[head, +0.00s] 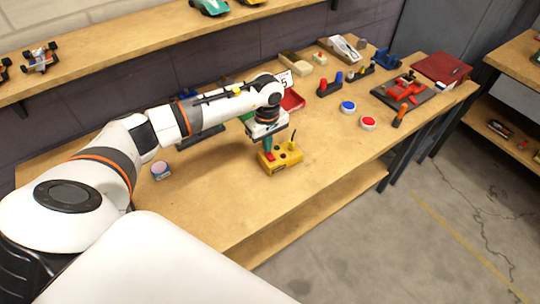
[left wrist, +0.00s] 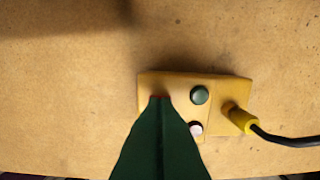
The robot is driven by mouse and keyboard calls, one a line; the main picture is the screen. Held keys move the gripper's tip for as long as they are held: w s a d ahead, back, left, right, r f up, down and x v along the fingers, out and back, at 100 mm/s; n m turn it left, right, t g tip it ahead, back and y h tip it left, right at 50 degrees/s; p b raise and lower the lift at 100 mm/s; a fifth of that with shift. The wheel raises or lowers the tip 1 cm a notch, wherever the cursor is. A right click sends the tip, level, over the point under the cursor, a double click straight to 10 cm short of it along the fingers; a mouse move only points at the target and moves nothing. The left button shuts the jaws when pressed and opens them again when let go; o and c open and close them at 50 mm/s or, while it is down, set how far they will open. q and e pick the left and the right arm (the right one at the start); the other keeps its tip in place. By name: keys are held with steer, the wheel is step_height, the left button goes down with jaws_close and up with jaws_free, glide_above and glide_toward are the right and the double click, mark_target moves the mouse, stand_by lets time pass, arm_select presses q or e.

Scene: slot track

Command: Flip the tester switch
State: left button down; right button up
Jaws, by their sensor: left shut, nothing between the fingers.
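The tester is a yellow box (head: 287,163) near the front edge of the workbench, below my left gripper (head: 268,155). In the left wrist view the yellow tester (left wrist: 180,80) has a dark green round button (left wrist: 200,95), a small whitish round part (left wrist: 196,128) and a yellow plug with a black cable (left wrist: 240,118). My left gripper (left wrist: 160,100) is shut and empty, its green fingers pointing down over the left part of the box. A sliver of red shows at the fingertips; the fingers hide most of it. I cannot tell whether they touch it. My right gripper is not in view.
A small round tin (head: 160,170) is at the left. The bench around the tester is bare.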

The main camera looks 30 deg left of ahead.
arm_select(q)
steer(key=shift+f+b, duration=0.35)
steer(key=shift+f, duration=0.1)
steer(key=shift+r+p, duration=1.85)
steer(key=shift+r, duration=1.75)
steer(key=shift+s+f, duration=0.1)
steer(key=shift+f, duration=0.05)
